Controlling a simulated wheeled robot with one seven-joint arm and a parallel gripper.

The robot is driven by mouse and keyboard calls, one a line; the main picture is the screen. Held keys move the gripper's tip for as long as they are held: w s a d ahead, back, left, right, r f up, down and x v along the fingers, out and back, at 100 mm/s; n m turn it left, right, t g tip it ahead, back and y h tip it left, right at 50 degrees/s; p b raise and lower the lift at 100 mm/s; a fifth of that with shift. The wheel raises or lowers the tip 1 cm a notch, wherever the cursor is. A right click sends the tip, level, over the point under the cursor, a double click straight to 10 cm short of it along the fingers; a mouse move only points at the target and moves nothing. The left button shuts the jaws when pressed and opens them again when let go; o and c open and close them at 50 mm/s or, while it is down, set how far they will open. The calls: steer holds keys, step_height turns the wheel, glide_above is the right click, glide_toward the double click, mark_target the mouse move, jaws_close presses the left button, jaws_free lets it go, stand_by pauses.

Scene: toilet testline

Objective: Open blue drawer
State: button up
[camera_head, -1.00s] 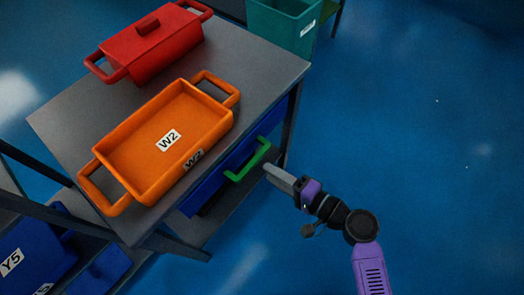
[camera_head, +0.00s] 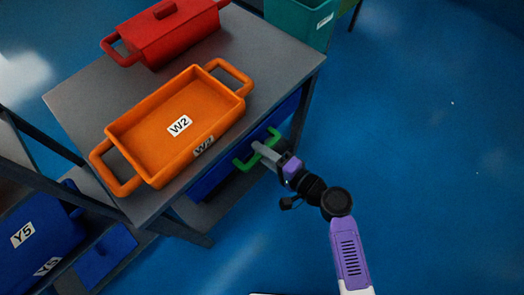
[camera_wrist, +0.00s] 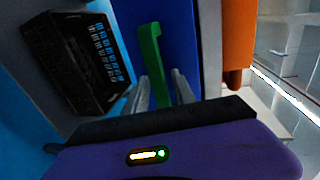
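The blue drawer (camera_head: 210,179) sits under the grey table top, its front close to the table's edge. Its green handle (camera_head: 243,162) sticks out from the front. My gripper (camera_head: 264,151) is at the handle, pointing toward the drawer. In the wrist view the green handle (camera_wrist: 155,65) stands between my two fingers (camera_wrist: 160,88), which are apart on either side of it. A small gap seems to show beside the handle, so the fingers look open around it. In the head view my gripper hides part of the handle.
An orange tray (camera_head: 150,128) marked W2 and a red lidded pot (camera_head: 170,38) stand on the grey table (camera_head: 85,95). A teal bin (camera_head: 300,22) is behind. Blue boxes (camera_head: 40,235) lie at lower left. The blue floor (camera_head: 430,180) on the right is clear.

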jaws_close()
stand_by(1.2)
